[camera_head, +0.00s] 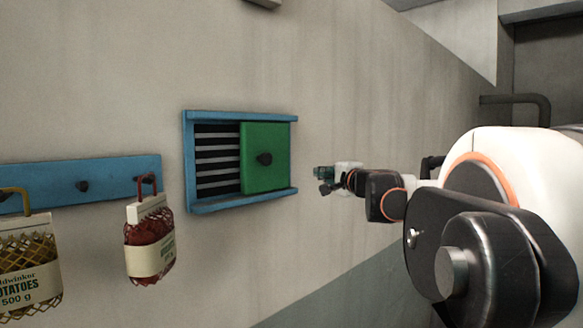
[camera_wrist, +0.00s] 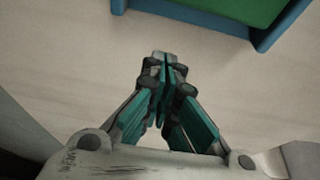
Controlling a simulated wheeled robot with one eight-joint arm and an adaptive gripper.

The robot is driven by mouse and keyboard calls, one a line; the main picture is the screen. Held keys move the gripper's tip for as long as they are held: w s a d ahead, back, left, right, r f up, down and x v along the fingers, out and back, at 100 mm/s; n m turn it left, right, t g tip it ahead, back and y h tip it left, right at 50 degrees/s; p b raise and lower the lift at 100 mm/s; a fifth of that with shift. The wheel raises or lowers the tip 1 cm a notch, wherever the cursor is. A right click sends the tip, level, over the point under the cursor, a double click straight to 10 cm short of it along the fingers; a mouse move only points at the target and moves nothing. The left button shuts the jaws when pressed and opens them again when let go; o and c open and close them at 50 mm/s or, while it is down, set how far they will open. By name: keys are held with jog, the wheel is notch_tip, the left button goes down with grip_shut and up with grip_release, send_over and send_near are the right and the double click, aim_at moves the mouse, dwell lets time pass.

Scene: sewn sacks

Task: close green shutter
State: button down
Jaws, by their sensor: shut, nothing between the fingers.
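The left part is uncovered and shows dark slats (camera_head: 217,160). My gripper (camera_head: 322,179) is to the right of the frame, apart from it. In the wrist view my gripper (camera_wrist: 164,62) is shut and empty, with its fingertips together. A corner of the blue frame (camera_wrist: 264,42) and a bit of the green shutter (camera_wrist: 240,8) show at the top right there.
A blue rail (camera_head: 107,171) with dark pegs is on the wall at left. A red net sack (camera_head: 150,255) and a potato sack (camera_head: 28,285) hang from it. The wall between the frame and my gripper is clear. A dark pipe handle (camera_head: 520,99) is at the right.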

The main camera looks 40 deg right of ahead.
jog(key=p+x, duration=0.2)
jog(key=x, duration=0.8)
jog(key=a, duration=0.2)
jog(key=s+a+p, duration=0.1)
jog(key=a, duration=0.1)
jog(key=shift+a, duration=0.15)
